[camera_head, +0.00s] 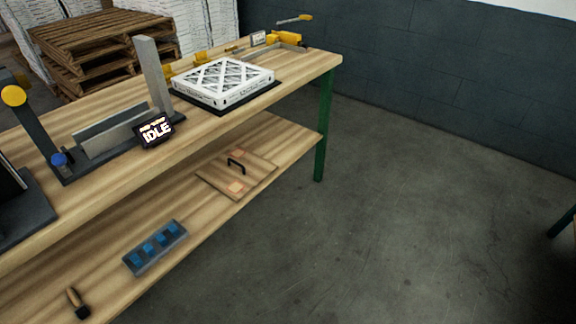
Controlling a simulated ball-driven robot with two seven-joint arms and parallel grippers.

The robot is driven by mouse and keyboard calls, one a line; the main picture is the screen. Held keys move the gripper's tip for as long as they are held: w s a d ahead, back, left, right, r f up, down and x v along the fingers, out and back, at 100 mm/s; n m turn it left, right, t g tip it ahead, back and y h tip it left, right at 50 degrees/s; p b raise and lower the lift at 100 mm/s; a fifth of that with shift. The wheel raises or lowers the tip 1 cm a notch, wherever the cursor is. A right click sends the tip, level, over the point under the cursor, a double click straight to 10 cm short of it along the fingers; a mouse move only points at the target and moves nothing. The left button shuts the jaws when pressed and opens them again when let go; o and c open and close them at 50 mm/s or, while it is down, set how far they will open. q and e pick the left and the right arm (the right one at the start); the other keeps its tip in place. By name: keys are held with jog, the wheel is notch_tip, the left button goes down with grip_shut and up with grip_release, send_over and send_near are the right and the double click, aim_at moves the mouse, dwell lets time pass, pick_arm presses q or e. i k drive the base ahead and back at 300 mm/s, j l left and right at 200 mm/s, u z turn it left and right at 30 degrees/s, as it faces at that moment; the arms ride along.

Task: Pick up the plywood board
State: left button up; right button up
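The plywood board (218,181) lies flat on the lower shelf of the workbench, towards its right end. It is light wood with a black handle (236,165) on top and pinkish patches near two of its corners. Neither of my grippers shows in the head view.
The workbench top (213,126) overhangs the lower shelf (125,215). A blue-filled tray (154,247) and a brush (77,302) lie on the shelf left of the board. A boxed filter (224,82) and an IDLE display (155,132) are above. A green leg (324,125) stands right; floor beyond is clear.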

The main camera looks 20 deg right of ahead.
aim_at(238, 171)
jog(key=z, duration=0.2)
jog(key=i+l+u, duration=0.1)
jog(key=u, duration=0.5)
jog(key=i+l+u, duration=0.15)
jog(key=l, duration=0.25)
jog(key=i+l+u, duration=0.15)
jog(key=l, duration=0.2)
jog(key=l+u, duration=0.2)
jog(key=l, duration=0.2)
jog(key=i+l+u, duration=0.15)
jog(key=l, duration=0.3)
